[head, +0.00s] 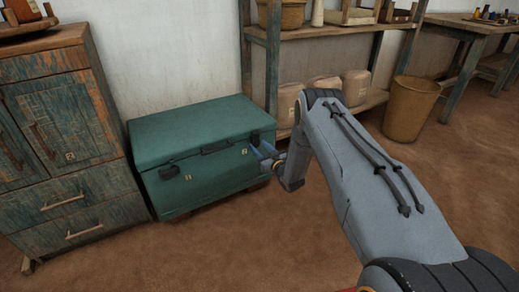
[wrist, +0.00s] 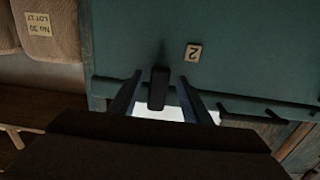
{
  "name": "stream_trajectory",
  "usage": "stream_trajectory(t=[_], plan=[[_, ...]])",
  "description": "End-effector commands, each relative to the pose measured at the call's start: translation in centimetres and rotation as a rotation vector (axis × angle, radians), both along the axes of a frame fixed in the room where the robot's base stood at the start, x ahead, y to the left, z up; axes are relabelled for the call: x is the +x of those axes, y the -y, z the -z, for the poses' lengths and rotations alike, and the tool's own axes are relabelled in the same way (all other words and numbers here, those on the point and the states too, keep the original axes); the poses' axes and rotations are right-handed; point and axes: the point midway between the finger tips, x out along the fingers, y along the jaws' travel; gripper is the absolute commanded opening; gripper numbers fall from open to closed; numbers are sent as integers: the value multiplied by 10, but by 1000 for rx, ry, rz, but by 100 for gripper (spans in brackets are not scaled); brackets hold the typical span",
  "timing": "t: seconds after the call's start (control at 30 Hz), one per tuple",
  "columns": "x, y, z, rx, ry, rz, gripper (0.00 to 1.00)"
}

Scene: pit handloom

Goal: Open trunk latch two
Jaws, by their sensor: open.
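The green trunk (head: 190,130) stands on the floor against the wall with its lid down. Latch two (wrist: 158,88) is a dark upright tab on the trunk front near the small plate marked 2 (wrist: 193,52). In the head view the same plate (head: 244,151) is at the trunk's right front. My gripper (head: 264,152) is at that right front corner. In the wrist view my gripper (wrist: 161,92) is open, with one blue-grey finger on each side of latch two. I cannot tell whether the fingers touch it. The other latch (head: 168,172) is at the left front.
A worn cabinet (head: 60,125) stands close on the trunk's left. A wooden shelf (head: 330,40) with sacks stands behind on the right, and a tan bin (head: 411,110) is beside it. The floor (head: 200,260) in front of the trunk is clear.

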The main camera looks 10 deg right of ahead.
Motion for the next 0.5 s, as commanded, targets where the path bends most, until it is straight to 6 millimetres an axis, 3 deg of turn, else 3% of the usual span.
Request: stream_trajectory(t=[0.23,0.47,0.5], plan=[[0,0,0,1,0,0,42],[0,0,0,1,0,0,3],[0,0,0,1,0,0,2]])
